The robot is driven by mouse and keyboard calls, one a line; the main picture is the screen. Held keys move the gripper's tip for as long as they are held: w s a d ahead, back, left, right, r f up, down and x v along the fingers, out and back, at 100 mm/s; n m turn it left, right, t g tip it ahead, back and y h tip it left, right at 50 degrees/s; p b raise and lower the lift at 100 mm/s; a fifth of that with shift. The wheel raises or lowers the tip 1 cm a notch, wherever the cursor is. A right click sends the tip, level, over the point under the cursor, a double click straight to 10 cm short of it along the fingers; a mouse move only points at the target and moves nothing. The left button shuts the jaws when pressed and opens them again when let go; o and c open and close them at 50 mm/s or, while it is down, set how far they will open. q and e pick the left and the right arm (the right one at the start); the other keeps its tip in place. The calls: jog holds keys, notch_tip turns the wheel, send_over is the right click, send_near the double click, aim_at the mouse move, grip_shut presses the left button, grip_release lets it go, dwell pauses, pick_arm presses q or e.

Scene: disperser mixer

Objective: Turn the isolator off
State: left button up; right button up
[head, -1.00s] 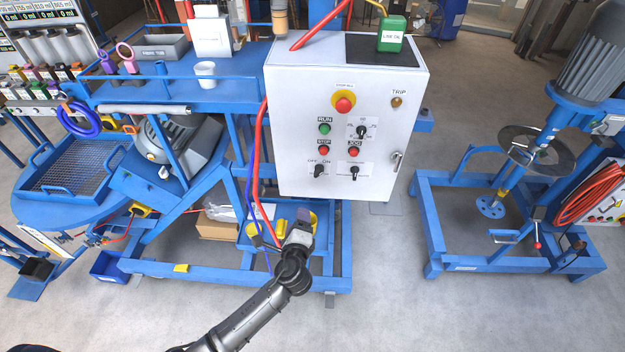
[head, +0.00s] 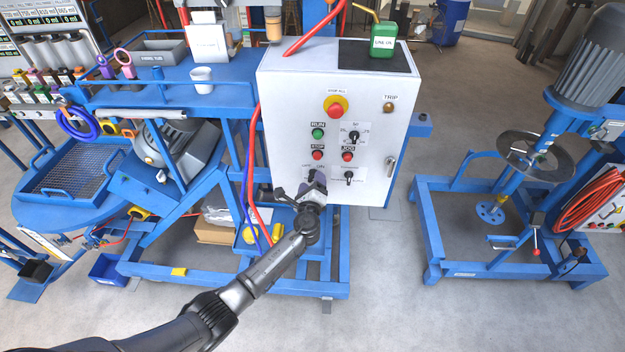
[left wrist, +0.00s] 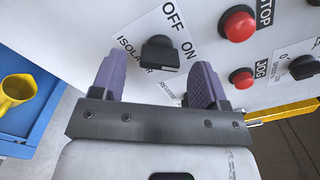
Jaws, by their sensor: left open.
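The isolator switch (left wrist: 160,53) is a black knob on the white control panel, under OFF and ON labels. In the left wrist view its bar runs roughly across the picture. My left gripper (left wrist: 158,85) is open, with one purple finger on each side below the knob; I cannot tell if either finger touches it. In the head view my left gripper (head: 314,180) is at the lower left of the control panel (head: 370,110) and hides the isolator. My right gripper is not in view.
A red STOP button (left wrist: 238,24) and a red JOG button (left wrist: 242,78) sit right of the isolator in the wrist view. A red stop-all button (head: 336,106) is higher on the panel. Red and blue cables (head: 252,170) hang by the panel's left edge. Floor in front is clear.

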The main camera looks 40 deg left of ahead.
pick_arm(q)
jog(key=shift+x, duration=0.85)
jog(key=c, duration=0.9)
jog(key=n+b, duration=1.4)
jog(key=n, duration=0.1)
jog(key=shift+n+b, duration=0.35)
jog(key=shift+n, duration=0.05)
jog(key=o, duration=0.9)
